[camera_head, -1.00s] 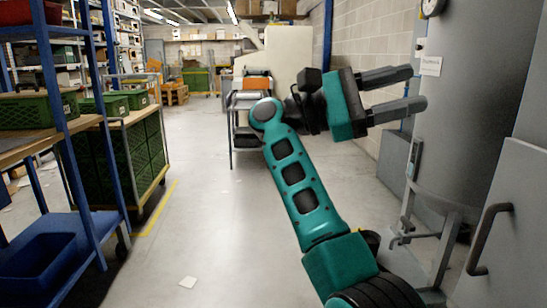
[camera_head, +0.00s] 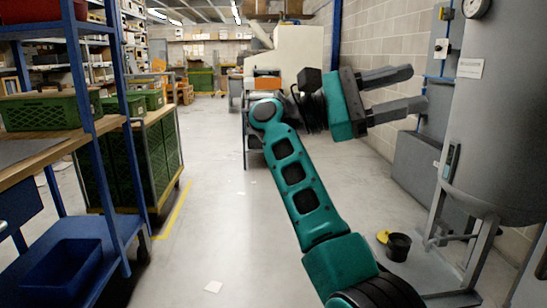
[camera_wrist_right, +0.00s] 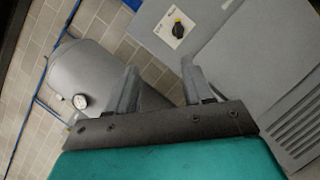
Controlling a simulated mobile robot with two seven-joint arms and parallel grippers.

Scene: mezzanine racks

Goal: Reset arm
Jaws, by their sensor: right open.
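My right gripper (camera_head: 405,92) is raised in the right half of the head view, on a teal arm bent at the elbow. Its two grey fingers point right and stand apart, with nothing between them. In the right wrist view the open fingers (camera_wrist_right: 160,88) also show empty, in front of a grey tank (camera_wrist_right: 98,75) and a grey cabinet with a black knob (camera_wrist_right: 178,30). My left gripper is not in view.
A grey tank (camera_head: 500,120) on a stand is at the right, with a black bucket (camera_head: 398,246) on the floor near it. Blue shelving (camera_head: 112,130) and a cart with green crates (camera_head: 160,150) stand at the left. The middle floor (camera_head: 222,200) is mostly clear.

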